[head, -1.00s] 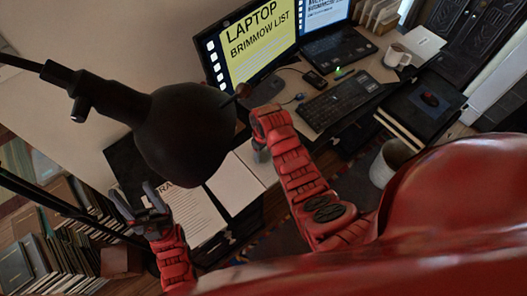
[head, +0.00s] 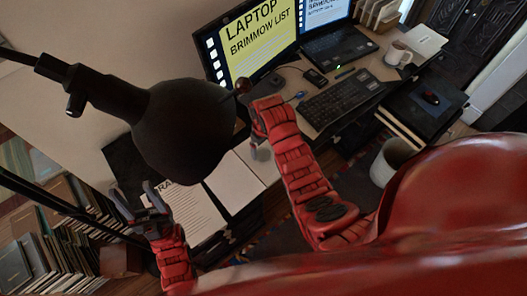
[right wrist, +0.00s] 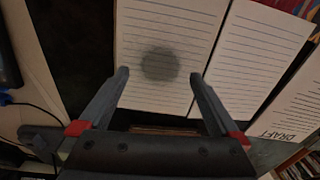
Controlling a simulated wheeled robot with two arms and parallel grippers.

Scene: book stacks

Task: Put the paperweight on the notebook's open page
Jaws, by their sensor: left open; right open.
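The open notebook (head: 235,185) lies on the desk; its lined pages (right wrist: 255,55) fill much of the right wrist view. A round, dark grey, see-through-looking patch (right wrist: 160,65) is on the left page there. It looks like the paperweight, but I cannot tell it surely from a shadow. My right gripper (right wrist: 159,75) is open, its fingertips on either side of this patch with gaps. In the head view my right gripper (head: 260,150) is over the notebook's far end, partly hidden by its arm. My left gripper (head: 140,198) is open and empty beside the printed sheet.
A black lamp (head: 185,130) hangs over the desk and hides part of it. A printed DRAFT sheet (head: 190,218) lies beside the notebook. A keyboard (head: 342,98), a laptop (head: 340,48) and a mug (head: 398,55) are farther right. Books (head: 60,250) stand at lower left.

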